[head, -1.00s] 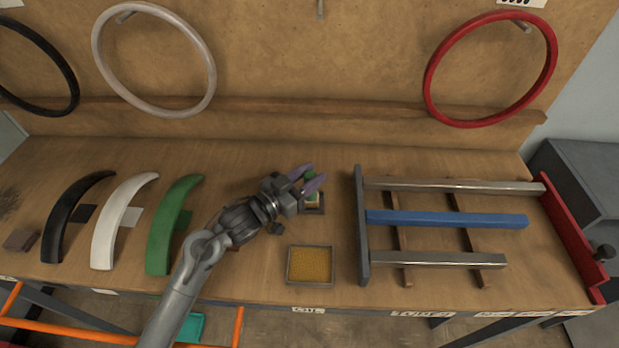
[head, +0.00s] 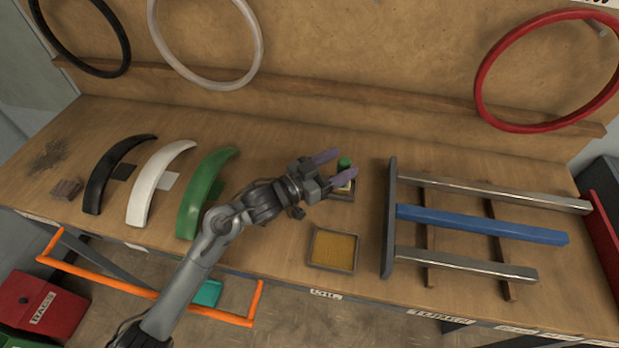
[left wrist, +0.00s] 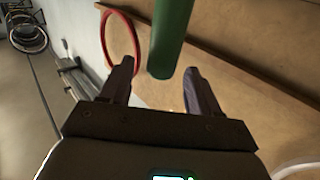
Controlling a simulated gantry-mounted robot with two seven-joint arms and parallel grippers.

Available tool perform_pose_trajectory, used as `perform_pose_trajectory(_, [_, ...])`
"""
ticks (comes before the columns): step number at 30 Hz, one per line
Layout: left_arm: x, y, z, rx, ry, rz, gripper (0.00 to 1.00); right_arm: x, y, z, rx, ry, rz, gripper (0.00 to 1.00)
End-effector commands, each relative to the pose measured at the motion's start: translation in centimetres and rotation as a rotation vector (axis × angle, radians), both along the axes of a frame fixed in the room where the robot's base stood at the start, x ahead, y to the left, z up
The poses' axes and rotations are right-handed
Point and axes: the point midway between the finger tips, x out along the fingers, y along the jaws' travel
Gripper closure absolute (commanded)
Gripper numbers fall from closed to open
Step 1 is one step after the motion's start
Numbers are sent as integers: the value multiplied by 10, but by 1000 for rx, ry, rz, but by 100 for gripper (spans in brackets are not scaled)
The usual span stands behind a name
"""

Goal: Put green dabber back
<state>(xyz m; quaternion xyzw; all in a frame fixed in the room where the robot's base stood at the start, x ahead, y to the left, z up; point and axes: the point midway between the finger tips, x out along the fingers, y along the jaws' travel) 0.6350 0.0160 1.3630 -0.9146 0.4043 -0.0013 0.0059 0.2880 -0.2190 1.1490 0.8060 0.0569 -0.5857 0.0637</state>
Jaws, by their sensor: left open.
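The green dabber (head: 344,163) stands upright at a small dark tray (head: 347,196) on the bench, just behind the amber tray. Its green handle also shows in the left wrist view (left wrist: 171,38), large and close, beyond and between the fingertips. My left gripper (head: 339,163) is open, with its purple fingers around or beside the dabber; I cannot tell whether they touch it. The fingers show apart in the left wrist view (left wrist: 160,82). The dabber's lower part is partly hidden by a finger. My right gripper is not in view.
An amber-filled tray (head: 333,250) sits near the front edge. A rack with a blue tube (head: 480,224) and metal tubes stands to the right. Black, white and green (head: 205,190) fenders lie to the left. The bench behind the gripper is clear.

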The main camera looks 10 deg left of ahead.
Motion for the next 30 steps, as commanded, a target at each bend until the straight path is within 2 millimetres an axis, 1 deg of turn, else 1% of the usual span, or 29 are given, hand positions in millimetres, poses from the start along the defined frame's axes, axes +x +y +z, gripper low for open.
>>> perform_pose_trajectory(1, [-7,7,-3,2,-1,1,38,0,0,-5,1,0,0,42])
perform_pose_trajectory(9, [-40,44,-3,2,-1,2,38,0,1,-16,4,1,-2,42])
perform_pose_trajectory(15, [-58,64,-2,0,0,0,38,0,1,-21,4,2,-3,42])
perform_pose_trajectory(21, [-67,73,0,-1,0,-1,38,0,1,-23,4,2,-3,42])
perform_pose_trajectory(30, [-68,73,0,-1,1,-1,38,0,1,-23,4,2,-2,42])
